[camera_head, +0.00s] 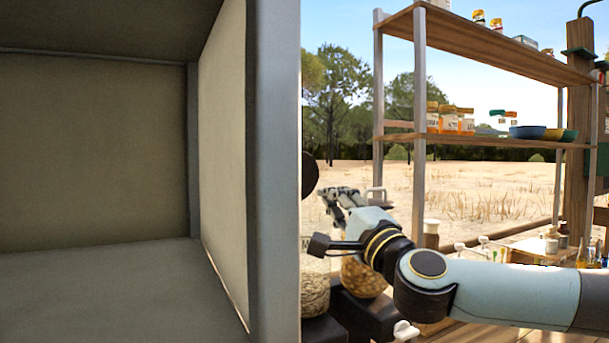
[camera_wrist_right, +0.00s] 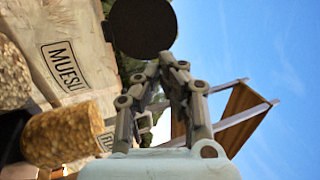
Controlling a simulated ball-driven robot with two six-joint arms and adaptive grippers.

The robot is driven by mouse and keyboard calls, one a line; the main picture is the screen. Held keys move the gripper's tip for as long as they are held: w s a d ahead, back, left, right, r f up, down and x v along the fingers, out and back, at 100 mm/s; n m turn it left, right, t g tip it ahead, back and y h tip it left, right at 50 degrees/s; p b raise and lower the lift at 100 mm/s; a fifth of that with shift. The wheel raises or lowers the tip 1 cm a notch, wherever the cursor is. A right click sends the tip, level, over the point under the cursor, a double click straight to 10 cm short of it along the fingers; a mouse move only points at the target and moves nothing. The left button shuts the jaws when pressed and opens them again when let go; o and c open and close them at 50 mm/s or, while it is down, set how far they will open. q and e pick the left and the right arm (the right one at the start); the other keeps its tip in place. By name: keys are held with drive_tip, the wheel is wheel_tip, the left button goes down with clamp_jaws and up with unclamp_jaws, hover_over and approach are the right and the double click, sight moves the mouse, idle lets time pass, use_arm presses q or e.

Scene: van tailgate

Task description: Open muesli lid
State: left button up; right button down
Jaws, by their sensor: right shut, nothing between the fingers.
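The muesli container is a clear jar (camera_wrist_right: 65,65) marked MUESLI, on the left of the right wrist view. Only its right edge shows in the head view (camera_head: 315,285); the van wall hides the rest. A round black lid (camera_wrist_right: 145,25) shows face-on in the wrist view. In the head view a dark disc (camera_head: 310,172), seemingly this lid, stands raised above the jar, partly hidden. My right gripper (camera_head: 328,196) is shut and empty. Its fingertips (camera_wrist_right: 166,62) appear close to the lid's edge; I cannot tell whether they touch. My left gripper is out of view.
A second jar of golden-brown flakes (camera_head: 362,278) stands beside the muesli jar, under my right wrist. A grey van wall (camera_head: 275,170) closes off the left. Small bottles (camera_head: 555,240) stand at the right.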

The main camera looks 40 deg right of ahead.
drive_tip(key=p+x, duration=0.2)
drive_tip(key=x, duration=1.1)
drive_tip(key=p+x, duration=0.2)
drive_tip(key=p, duration=0.1)
drive_tip(key=shift+w+d+r+p, duration=0.15)
drive_tip(key=shift+w+r+p, duration=0.1)
drive_tip(key=shift+r+p, duration=0.1)
drive_tip(key=shift+f, duration=0.15)
